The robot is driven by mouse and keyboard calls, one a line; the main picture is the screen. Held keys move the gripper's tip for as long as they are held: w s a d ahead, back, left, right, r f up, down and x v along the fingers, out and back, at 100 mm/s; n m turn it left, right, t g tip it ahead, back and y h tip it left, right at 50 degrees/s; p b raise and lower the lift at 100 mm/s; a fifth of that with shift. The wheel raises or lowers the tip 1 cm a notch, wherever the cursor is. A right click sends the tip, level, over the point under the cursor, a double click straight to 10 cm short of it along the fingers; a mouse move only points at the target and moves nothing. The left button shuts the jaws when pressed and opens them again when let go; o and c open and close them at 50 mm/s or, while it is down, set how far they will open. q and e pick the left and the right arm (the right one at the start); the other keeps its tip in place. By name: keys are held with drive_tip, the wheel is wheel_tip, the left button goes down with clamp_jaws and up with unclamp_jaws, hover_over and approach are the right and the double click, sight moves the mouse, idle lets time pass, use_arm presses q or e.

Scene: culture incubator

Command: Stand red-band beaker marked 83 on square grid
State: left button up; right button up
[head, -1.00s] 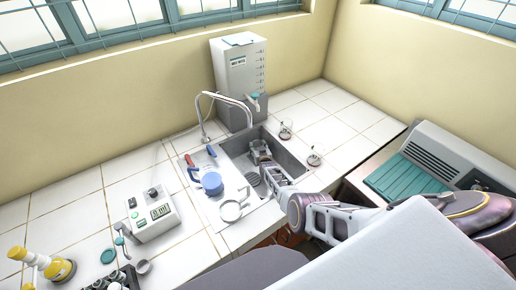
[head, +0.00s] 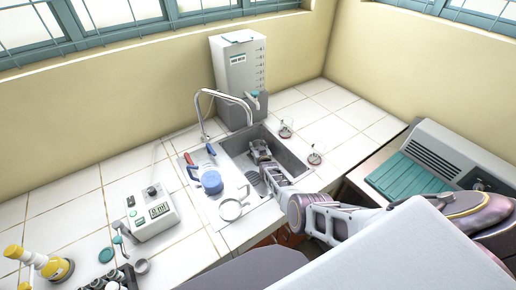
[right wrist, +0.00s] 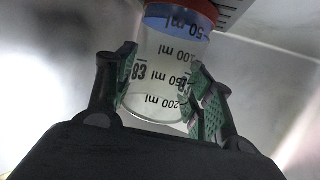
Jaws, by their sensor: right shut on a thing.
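My right gripper (head: 261,152) reaches down into the sink basin. In the right wrist view its two green-padded fingers (right wrist: 168,95) are shut on a clear beaker (right wrist: 160,75) from both sides. The beaker bears the mark 83 and black millilitre markings, which appear upside down in that view. A red band (right wrist: 190,8) crosses its end at the top of that picture, with a blue zone beside it. In the head view the beaker is small and mostly hidden by the gripper. I cannot make out a square grid with certainty. My left gripper is not in view.
The grey sink (head: 292,164) has raised walls around my gripper. A curved faucet (head: 226,96) arches over its left side.

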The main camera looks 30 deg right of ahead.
drive_tip(key=o, duration=1.2)
drive_tip(key=shift+r, duration=0.25)
wheel_tip(320, 180, up, 10)
drive_tip(key=shift+f, duration=0.25)
idle(0.5)
idle(0.4)
